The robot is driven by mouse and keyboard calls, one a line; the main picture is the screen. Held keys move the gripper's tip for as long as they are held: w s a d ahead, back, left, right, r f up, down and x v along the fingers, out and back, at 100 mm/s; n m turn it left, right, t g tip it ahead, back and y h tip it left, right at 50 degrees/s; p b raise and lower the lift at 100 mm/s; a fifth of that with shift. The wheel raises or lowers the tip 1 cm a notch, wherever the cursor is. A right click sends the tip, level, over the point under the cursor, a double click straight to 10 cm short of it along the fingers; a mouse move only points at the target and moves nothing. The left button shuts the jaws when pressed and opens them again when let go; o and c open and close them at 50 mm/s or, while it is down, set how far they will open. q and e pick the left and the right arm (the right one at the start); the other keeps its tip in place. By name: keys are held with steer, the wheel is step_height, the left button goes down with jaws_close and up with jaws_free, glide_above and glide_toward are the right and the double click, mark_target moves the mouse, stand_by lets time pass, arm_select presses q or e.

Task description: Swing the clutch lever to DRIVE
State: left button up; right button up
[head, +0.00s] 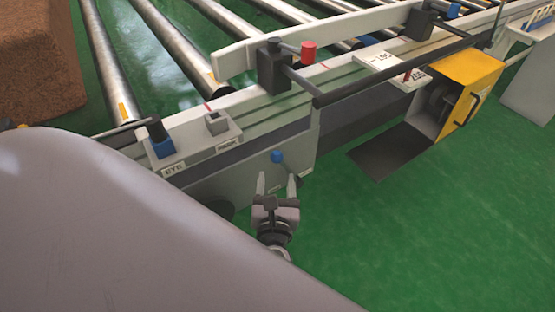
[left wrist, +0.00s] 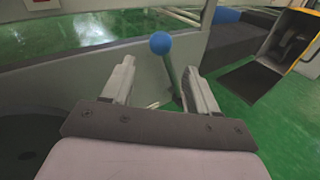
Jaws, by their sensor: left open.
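The clutch lever is a thin grey rod with a blue ball knob (head: 277,156), on the front side of the grey machine frame. My left gripper (head: 276,182) is open, just below and in front of the knob. In the left wrist view the lever (left wrist: 171,70) rises between the two open fingers (left wrist: 158,88), with its blue knob beyond their tips. The rod leans a little to the left there. I cannot tell whether a finger touches it. No DRIVE marking is legible. My right gripper is not in view.
A yellow box (head: 469,83) with an open dark door (head: 405,150) stands to the right. Metal rollers (head: 170,45) lie behind. Green floor is clear in front.

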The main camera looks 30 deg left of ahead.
mark_target(277, 163)
arm_select(q)
steer(key=shift+w+a+r+m+t+y, duration=0.3)
steer(key=shift+w+a+m, duration=0.1)
steer(key=shift+w, duration=0.1)
steer(key=b+x, duration=0.1)
steer(key=x, duration=0.5)
steer(key=shift+w+b, duration=0.2)
steer(key=shift+b, duration=0.1)
jaws_close()
